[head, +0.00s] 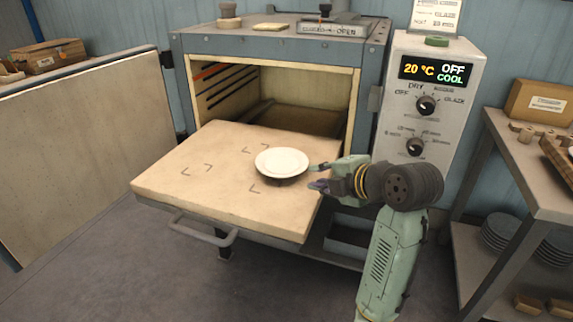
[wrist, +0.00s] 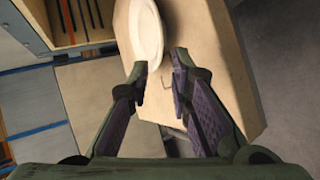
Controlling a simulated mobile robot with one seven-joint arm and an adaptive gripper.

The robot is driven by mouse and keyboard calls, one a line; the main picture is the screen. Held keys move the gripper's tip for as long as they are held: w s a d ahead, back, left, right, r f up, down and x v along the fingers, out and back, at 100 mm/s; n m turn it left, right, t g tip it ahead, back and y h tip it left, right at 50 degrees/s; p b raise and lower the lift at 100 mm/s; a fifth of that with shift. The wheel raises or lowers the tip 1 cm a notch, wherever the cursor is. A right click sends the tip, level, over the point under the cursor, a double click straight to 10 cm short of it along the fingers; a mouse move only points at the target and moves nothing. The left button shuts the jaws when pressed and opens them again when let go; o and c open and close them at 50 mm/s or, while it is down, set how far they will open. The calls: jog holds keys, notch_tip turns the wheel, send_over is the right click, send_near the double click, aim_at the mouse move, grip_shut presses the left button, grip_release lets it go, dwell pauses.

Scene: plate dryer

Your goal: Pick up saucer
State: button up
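The white saucer (head: 282,162) lies on the pale pulled-out shelf (head: 225,205) of the dryer, near its right side. It also shows in the wrist view (wrist: 146,35), at the top, seen at a slant. My gripper (head: 316,176) is just right of the saucer, reaching in from the right. In the wrist view its two fingers (wrist: 160,72) are apart, with nothing clamped between them. The saucer's near rim is close to the fingertips. I cannot tell whether a finger touches it.
The dryer's open chamber (head: 285,100) is behind the shelf. A control box (head: 433,100) reading 20 °C, OFF and COOL stands to the right. A pale panel (head: 80,150) is at the left. A side table (head: 545,190) is at the right. The shelf's left part is bare, with corner marks.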

aim_at(297, 174)
jog(key=p+x, duration=0.1)
jog(key=x, duration=0.4)
jog(key=shift+a, duration=0.1)
jog(key=shift+p+x, duration=1)
jog(key=shift+x, duration=1.8)
grip_shut()
